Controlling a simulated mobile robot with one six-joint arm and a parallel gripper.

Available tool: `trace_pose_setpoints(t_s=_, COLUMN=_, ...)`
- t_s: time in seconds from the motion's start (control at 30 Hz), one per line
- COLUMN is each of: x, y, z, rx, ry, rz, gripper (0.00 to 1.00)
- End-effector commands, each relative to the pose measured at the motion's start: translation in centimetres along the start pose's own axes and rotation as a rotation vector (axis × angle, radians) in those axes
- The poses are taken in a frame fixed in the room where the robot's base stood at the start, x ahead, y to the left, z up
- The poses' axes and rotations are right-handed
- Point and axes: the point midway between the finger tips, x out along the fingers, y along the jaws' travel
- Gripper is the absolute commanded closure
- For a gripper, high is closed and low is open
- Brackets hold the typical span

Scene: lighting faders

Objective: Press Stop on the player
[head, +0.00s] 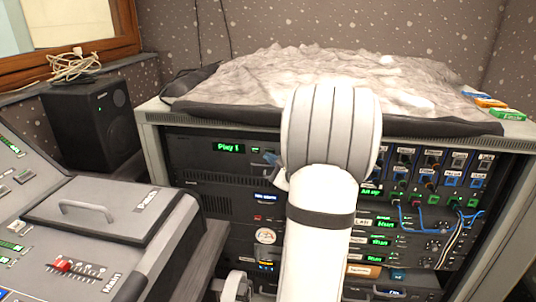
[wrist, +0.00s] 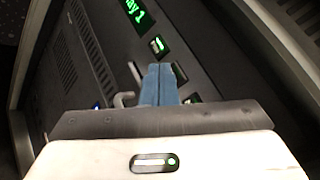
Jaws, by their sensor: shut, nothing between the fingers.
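The player is the dark top unit of the rack, with a green display (head: 228,147) reading "Play 1". In the wrist view part of that display (wrist: 138,14) shows at the top, turned sideways. I cannot read which is Stop. My gripper (wrist: 159,68) is shut and empty, its blue fingers pointing at the panel; contact cannot be told. In the head view a blue fingertip (head: 271,157) shows right of the display, the rest hidden by my arm.
A grey hooked handle (wrist: 130,96) is just left of my fingers. A crumpled grey cover (head: 260,80) lies on the rack top. A mixing desk (head: 100,215) and a black speaker (head: 92,120) stand at the left. Patch cables (head: 405,220) hang at the right.

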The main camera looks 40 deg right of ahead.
Motion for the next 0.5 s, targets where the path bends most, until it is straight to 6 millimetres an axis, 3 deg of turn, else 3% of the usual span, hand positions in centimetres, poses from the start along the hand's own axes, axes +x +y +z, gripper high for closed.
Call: trace_pose_setpoints(t_s=0.5, x=0.47, y=-0.34, z=-0.36, rx=-0.001, ry=0.001, rz=0.000, gripper=1.00)
